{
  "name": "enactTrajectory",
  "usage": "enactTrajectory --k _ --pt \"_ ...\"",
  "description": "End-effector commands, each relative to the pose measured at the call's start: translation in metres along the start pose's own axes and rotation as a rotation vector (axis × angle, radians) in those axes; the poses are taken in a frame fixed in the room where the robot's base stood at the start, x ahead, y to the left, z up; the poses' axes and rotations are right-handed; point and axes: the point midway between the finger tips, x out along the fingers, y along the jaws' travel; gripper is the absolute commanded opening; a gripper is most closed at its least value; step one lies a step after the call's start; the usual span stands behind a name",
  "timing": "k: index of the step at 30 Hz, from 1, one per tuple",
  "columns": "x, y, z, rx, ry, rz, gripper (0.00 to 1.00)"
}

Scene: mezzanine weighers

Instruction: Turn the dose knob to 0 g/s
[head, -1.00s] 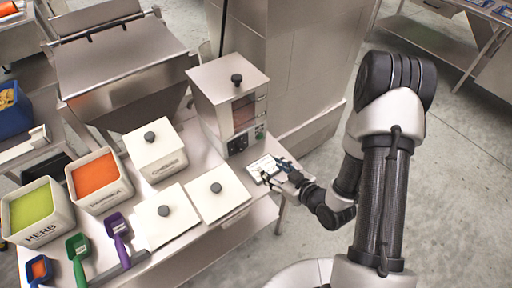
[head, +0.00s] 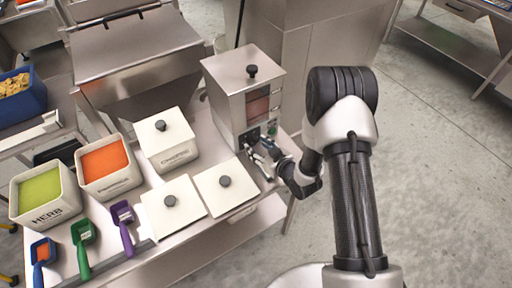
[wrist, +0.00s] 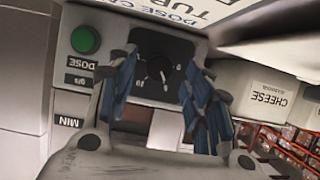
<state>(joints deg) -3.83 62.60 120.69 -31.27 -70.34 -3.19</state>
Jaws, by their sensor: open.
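The dose knob (wrist: 158,68) is a dark round dial with a white pointer mark and small numbers, on the dark panel of the steel dispenser (head: 232,108). Its setting is too small to read surely. In the wrist view my gripper (wrist: 166,88) is open, its blue-padded fingers to the left and right of the knob. I cannot tell whether they touch it. The head view shows my gripper (head: 262,150) at the dispenser's front, hiding much of the panel.
A green button (wrist: 85,40) and an upside-down DOSE label (wrist: 82,64) sit beside the knob. Lidded white bins (head: 172,207) and open bins of green (head: 40,190) and orange (head: 104,160) fill the bench to the left. A CHEESE bin (wrist: 268,98) shows right in the wrist view.

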Motion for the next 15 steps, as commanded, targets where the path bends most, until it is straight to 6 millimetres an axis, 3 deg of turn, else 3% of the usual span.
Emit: enactTrajectory --k 6,15 --pt "0.017 0.0 0.001 0.0 0.0 -0.001 0.46" --pt "0.019 0.0 0.0 0.0 -0.001 0.0 0.46"
